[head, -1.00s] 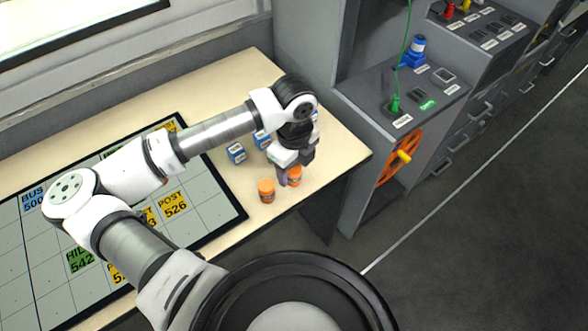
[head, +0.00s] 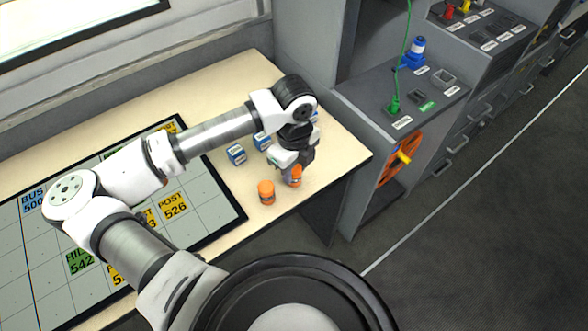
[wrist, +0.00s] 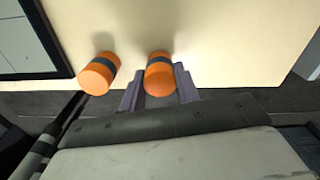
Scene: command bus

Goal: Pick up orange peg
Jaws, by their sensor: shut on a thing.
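Two orange pegs with dark bands stand near the front right corner of the table. My gripper (head: 288,171) is shut on the right orange peg (head: 295,176), with a finger on each side of it. In the wrist view the held peg (wrist: 160,75) sits between the two grey fingers (wrist: 160,88). The other orange peg (head: 266,192) stands upright and free to its left; it also shows in the wrist view (wrist: 98,74). I cannot tell whether the held peg touches the table.
Blue pegs (head: 236,154) stand behind on the table (head: 215,82). A dark-framed board (head: 200,215) with labelled tiles lies to the left. A grey console (head: 375,95) with a green cable and an orange wheel (head: 397,160) stands to the right.

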